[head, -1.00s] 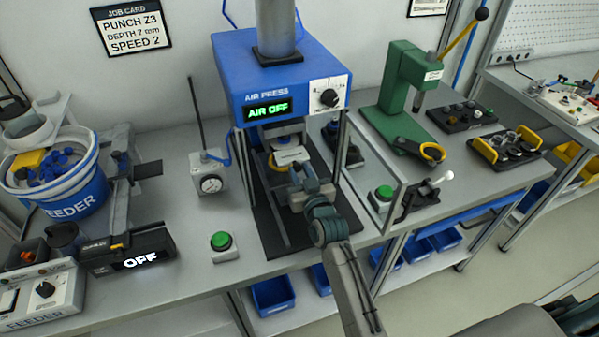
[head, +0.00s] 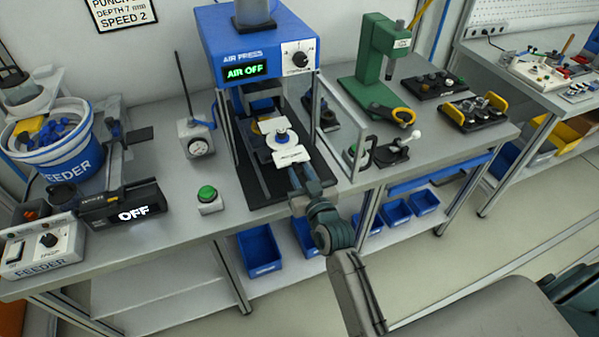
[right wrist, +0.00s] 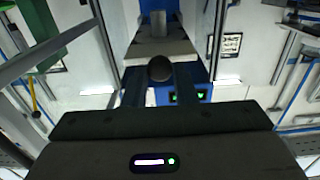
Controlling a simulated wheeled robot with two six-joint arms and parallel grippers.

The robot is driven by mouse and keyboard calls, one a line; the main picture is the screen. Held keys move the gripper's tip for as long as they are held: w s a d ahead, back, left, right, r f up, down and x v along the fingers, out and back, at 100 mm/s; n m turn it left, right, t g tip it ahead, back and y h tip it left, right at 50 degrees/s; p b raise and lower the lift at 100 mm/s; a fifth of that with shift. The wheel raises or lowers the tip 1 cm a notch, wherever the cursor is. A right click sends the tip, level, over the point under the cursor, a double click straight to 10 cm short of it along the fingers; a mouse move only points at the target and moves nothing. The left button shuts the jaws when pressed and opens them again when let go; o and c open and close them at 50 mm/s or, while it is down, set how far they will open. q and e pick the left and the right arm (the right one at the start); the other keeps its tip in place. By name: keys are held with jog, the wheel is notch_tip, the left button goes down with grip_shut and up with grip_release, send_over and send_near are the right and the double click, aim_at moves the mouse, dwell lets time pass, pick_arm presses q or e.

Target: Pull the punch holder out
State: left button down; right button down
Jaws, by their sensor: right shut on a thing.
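In the right wrist view a dark round knob (right wrist: 160,69) shows between the fingers, with the pale plate of the holder (right wrist: 150,50) and a grey cylinder beyond. The rear of the holder is partly hidden under the press head. My left gripper is not in view.
The press display reads AIR OFF. A clear guard panel (head: 345,108) stands right of the holder. A green button (head: 208,194) and a dial gauge (head: 199,147) stand to the left. A green hand press (head: 377,65) stands to the right.

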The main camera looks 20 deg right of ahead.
jog(key=shift+f, duration=0.15)
jog(key=c, duration=1.2)
grip_release()
jog(key=shift+s, duration=0.3)
pick_arm(q)
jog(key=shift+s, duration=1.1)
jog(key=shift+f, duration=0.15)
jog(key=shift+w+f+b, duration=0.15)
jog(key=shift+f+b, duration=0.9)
jog(key=shift+b, duration=0.05)
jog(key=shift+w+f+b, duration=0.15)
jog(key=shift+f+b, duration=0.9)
jog(key=shift+b, duration=0.05)
pick_arm(e)
jog(key=s, duration=1.1)
jog(key=shift+d, duration=0.2)
jog(key=shift+w, duration=0.1)
